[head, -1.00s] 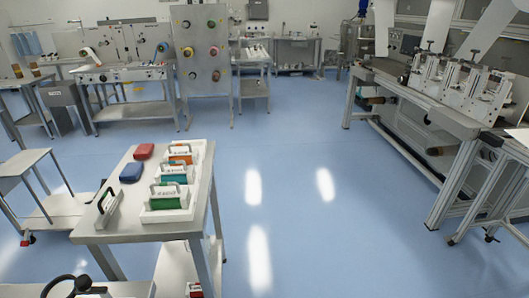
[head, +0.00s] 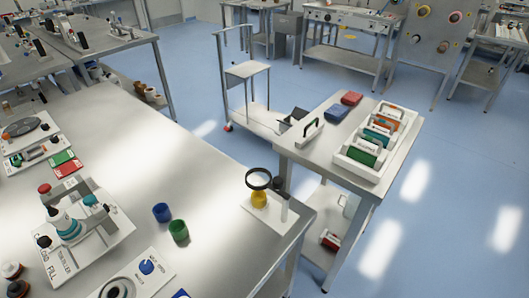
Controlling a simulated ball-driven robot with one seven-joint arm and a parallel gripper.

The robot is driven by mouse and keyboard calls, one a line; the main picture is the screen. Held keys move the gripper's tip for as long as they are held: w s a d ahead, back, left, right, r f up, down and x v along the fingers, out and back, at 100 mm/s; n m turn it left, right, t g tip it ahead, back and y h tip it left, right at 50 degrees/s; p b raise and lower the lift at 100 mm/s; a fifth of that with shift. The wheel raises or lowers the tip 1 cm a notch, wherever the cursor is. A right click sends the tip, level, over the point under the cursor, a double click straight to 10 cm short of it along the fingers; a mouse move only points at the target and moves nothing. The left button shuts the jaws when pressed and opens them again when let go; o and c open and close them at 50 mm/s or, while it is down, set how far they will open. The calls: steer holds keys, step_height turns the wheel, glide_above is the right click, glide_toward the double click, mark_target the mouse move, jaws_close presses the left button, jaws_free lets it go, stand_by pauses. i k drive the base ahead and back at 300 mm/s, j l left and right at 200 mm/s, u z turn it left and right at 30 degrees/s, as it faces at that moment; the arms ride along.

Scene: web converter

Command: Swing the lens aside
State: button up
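The lens (head: 258,179) is a round black-rimmed magnifier on a stand at the right end of the long grey table. It hangs above a yellow round piece (head: 259,199) and overlaps it in the head view. Its dark pivot (head: 279,184) tops a pale post (head: 284,209) to its right. Both stand on a white base plate (head: 270,213). My gripper is not in the head view.
A blue cup (head: 161,212) and a green cup (head: 178,231) stand left of the lens. A filling device (head: 75,222) stands farther left. A side table (head: 300,152) with a white tray (head: 342,156) stands beyond. Blue floor (head: 440,200) is open at right.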

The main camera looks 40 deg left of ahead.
mark_target(276, 183)
steer(key=j+u, duration=0.1)
steer(key=u, duration=0.6)
steer(key=j+u, duration=0.15)
steer(key=u, duration=0.15)
